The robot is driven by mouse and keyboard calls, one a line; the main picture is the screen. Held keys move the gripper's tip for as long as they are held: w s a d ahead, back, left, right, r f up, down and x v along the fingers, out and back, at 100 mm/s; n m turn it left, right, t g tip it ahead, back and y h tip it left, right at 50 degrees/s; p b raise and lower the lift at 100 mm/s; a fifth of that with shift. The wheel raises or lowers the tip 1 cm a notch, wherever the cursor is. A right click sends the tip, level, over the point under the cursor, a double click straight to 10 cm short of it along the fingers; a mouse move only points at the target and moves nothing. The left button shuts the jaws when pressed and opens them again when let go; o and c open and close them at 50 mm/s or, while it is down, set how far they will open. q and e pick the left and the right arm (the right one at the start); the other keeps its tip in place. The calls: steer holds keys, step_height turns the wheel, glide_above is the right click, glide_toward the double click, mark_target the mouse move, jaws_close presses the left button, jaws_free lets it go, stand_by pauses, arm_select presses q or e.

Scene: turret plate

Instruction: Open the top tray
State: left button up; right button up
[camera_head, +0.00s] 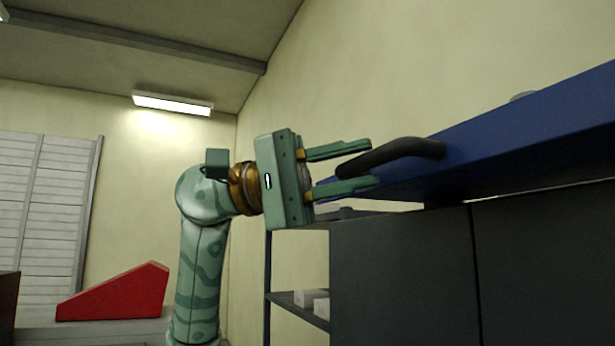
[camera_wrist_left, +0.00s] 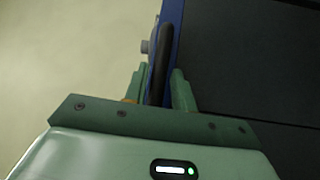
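The top tray (camera_head: 520,135) is a long blue slab on top of a dark cabinet, at the right in the head view. A dark curved handle (camera_head: 405,148) stands out from its front. My left gripper (camera_head: 360,166) is open, with one finger above the handle's near end and one below it. In the left wrist view the handle (camera_wrist_left: 165,50) reaches down between the two fingers (camera_wrist_left: 160,88), beside the blue tray edge (camera_wrist_left: 177,25). The fingers are apart; I cannot tell whether either one touches the handle. My right gripper is not in view.
The dark cabinet (camera_head: 400,275) fills the lower right, under the tray. A shelf rack (camera_head: 285,300) with pale boxes (camera_head: 312,300) stands behind it. A red wedge (camera_head: 115,292) lies at the lower left. The space left of the handle, around my arm, looks free.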

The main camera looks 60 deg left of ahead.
arm_select(q)
steer(key=b+v, duration=0.3)
steer(key=v, duration=1.3)
steer(key=shift+a+f, duration=0.15)
steer(key=shift+f, duration=0.05)
steer(key=shift+s, duration=0.1)
